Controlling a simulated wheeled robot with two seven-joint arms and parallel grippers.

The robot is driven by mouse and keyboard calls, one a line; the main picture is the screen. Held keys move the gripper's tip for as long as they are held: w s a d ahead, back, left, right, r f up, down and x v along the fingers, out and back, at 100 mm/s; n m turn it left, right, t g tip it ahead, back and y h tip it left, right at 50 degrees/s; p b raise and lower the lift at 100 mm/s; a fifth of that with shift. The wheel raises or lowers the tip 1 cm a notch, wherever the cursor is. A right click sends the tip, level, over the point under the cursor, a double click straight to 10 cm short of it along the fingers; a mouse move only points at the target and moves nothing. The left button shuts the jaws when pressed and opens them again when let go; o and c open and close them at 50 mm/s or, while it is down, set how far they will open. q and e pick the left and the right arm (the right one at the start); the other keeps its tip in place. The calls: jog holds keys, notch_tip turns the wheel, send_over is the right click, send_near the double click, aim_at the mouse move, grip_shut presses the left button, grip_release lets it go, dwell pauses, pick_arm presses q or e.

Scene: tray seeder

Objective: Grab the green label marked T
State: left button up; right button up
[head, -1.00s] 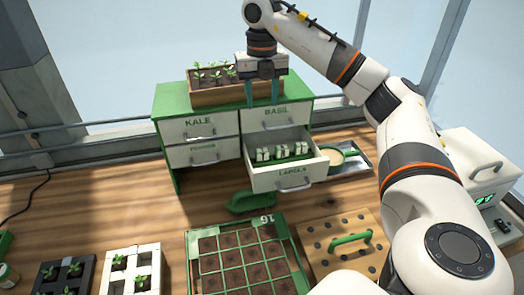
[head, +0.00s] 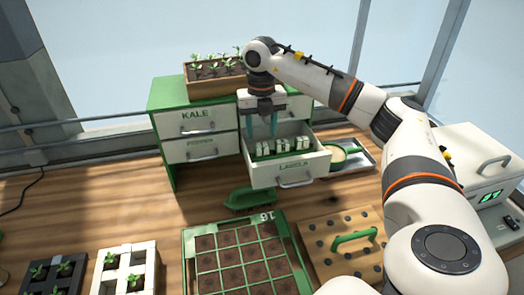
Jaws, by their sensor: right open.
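The labels stand in a row in the open drawer marked LABELS (head: 293,172) of the green and white cabinet (head: 162,95). They look like small white-topped tags (head: 282,146) with green below. The letters on them are too small to read, so I cannot tell which is marked T. My right gripper (head: 262,132) is open and points down just above the back of the drawer, over the labels. Its fingers are apart and nothing is between them. My left gripper is not in view.
A planter of seedlings (head: 211,85) stands on the cabinet. A green scoop (head: 250,198) lies in front of it. A seed tray (head: 188,247), a board with a green handle (head: 375,255) and a white device (head: 470,160) stand nearby.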

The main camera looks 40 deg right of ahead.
aim_at(262, 144)
notch_tip(262, 144, down, 4)
jog(key=shift+s+r+p, duration=0.1)
jog(key=shift+p, duration=0.6)
jog(key=shift+d+f, duration=0.1)
jog(key=shift+f, duration=0.45)
jog(key=c, duration=0.7)
